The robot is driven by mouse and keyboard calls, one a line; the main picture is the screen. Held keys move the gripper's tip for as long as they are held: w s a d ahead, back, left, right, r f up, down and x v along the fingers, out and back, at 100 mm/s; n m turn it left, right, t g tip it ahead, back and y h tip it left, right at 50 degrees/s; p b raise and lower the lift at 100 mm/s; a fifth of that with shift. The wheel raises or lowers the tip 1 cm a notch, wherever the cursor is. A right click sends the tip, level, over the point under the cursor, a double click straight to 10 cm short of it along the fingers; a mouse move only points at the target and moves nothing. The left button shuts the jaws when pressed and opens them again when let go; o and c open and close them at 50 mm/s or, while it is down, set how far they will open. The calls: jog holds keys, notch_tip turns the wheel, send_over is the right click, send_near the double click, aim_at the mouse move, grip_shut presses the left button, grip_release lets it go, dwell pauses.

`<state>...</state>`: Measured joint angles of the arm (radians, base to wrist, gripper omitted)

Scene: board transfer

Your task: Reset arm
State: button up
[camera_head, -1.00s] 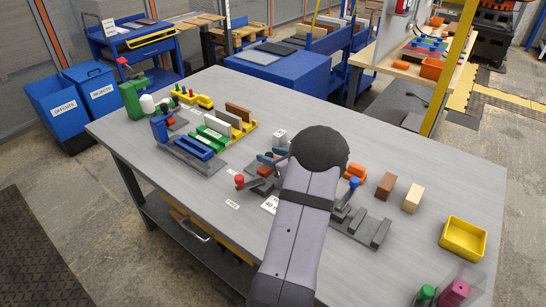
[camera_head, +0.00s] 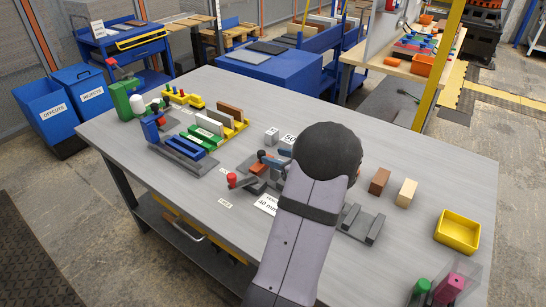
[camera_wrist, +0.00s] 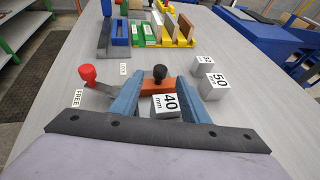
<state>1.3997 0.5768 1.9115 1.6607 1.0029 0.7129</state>
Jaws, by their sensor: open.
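My gripper (camera_head: 274,158) is over the middle of the grey table (camera_head: 405,240), partly hidden by my arm. In the wrist view my gripper (camera_wrist: 160,84) shows two blue-grey fingers spread apart with nothing gripped. A grey block marked 40 mm (camera_wrist: 166,105) shows between and below the fingers. An orange piece with a black knob (camera_wrist: 158,75) lies just beyond the fingertips. A red-knobbed lever (camera_wrist: 89,74) is left of them. Blocks marked 50 (camera_wrist: 213,86) and another smaller one (camera_wrist: 202,63) stand to the right. No board is in the gripper.
A rack with boards (camera_head: 226,122) and a blue fixture (camera_head: 184,147) stand at the table's back left. A brown block (camera_head: 379,181), a tan block (camera_head: 406,192) and a yellow tray (camera_head: 458,231) are on the right. A grey slotted fixture (camera_head: 362,224) is beside my arm.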

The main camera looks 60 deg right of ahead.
dwell(0.4)
jog(key=w+a+r+n+g+y+p, duration=0.1)
jog(key=w+a+n+g+y+p, duration=0.45)
jog(key=a, duration=0.95)
jog(key=w+a+n+g+y, duration=0.1)
jog(key=w+a+n+y, duration=0.15)
jog(key=a+n, duration=1)
jog(key=s+a+r+n+g+h+p, duration=0.1)
jog(key=s+a+n+g+h+p, duration=0.45)
jog(key=s+a+n, duration=1.2)
notch_tip(320, 180, down, 12)
jog(key=w+n+g+y+b, duration=0.1)
jog(key=w+n+b, duration=0.1)
jog(key=b, duration=1.1)
jog(key=shift+a+n+b, duration=0.35)
jog(key=shift+n+b, duration=0.05)
jog(key=shift+n, duration=0.35)
jog(key=shift+w+f, duration=0.1)
